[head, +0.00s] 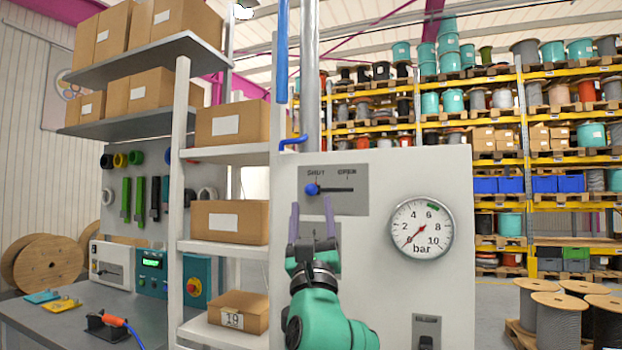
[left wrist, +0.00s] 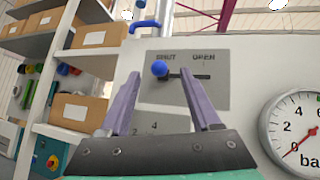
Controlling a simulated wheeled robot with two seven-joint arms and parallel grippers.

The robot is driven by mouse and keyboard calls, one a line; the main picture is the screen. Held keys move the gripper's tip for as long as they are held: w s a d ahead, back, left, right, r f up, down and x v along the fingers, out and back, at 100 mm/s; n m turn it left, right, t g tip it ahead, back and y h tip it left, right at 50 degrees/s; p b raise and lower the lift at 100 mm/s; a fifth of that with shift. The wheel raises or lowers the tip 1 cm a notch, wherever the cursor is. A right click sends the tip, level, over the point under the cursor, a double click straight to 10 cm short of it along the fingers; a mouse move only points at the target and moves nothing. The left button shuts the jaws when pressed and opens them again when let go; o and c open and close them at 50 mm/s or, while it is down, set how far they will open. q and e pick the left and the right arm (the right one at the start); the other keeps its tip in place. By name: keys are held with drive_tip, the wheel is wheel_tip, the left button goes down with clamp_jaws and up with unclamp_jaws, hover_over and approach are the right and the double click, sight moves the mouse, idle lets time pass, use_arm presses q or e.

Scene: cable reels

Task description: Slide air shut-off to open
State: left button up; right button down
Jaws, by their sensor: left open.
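The air shut-off is a blue knob (head: 312,189) on a horizontal slot in a grey plate (head: 350,200) marked SHUT and OPEN. The knob is at the left end, under SHUT. In the left wrist view the knob (left wrist: 160,68) shows beyond and between the fingertips, left of their middle. My left gripper (head: 312,208) is open and empty, with its two purple fingers pointing up just below the knob in the head view. I cannot tell how far the fingertips are from the plate. My right gripper is not in view.
A round bar gauge (head: 420,227) sits on the white panel (head: 375,310) right of the plate, its red needle near 0. A rocker switch (head: 426,332) is below it. Shelves with cardboard boxes (head: 230,221) stand close on the left.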

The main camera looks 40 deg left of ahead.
sight(310, 195)
use_arm(q)
drive_tip(key=x, duration=0.2)
drive_tip(key=p+x, duration=0.1)
drive_tip(key=x, duration=0.1)
drive_tip(key=f+x, duration=0.1)
drive_tip(key=x, duration=0.1)
drive_tip(key=shift+w+a+r, duration=0.2)
drive_tip(key=shift+w+a, duration=0.3)
drive_tip(key=shift+a, duration=0.05)
drive_tip(key=shift+r, duration=0.3)
drive_tip(key=shift+d+r, duration=0.1)
drive_tip(key=shift+d, duration=0.05)
drive_tip(key=shift+w, duration=0.1)
drive_tip(key=c, duration=1)
clamp_jaws()
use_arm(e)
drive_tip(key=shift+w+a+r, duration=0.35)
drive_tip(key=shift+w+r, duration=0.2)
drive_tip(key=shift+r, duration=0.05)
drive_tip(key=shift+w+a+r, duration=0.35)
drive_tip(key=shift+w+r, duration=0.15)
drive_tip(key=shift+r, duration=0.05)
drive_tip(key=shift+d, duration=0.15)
